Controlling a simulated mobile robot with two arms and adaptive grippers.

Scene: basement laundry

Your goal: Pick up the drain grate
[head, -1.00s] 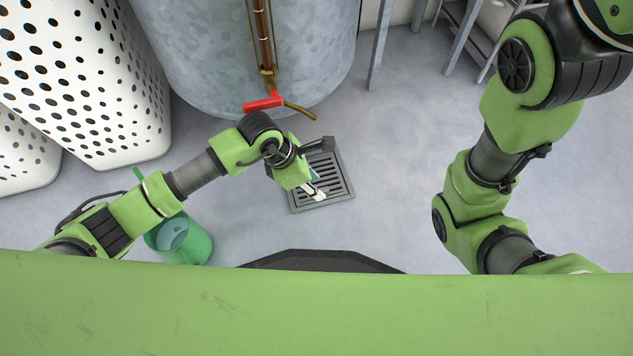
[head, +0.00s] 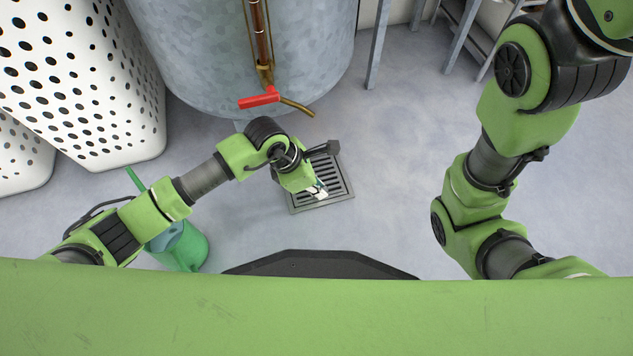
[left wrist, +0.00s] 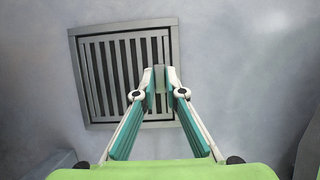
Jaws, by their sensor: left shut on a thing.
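The drain grate (head: 331,170) is a grey slotted square in a grey frame on the floor, right of the picture's middle in my left arm's reach. It also shows in the left wrist view (left wrist: 112,78), with its dark slots and surrounding frame. My left gripper (head: 320,191) points down at the grate and hides part of it. In the left wrist view its two pale fingertips (left wrist: 160,78) are close together on a bar near the grate's right side, shut on it. I cannot tell whether the grate is raised from its frame. My right gripper is out of view.
A galvanized tank (head: 240,60) with a red-handled tap (head: 260,98) stands behind the grate. White perforated baskets (head: 85,90) stand at the left. A green watering can (head: 190,248) is by my left arm. Metal legs (head: 378,45) rise at the back. Floor right of the grate is clear.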

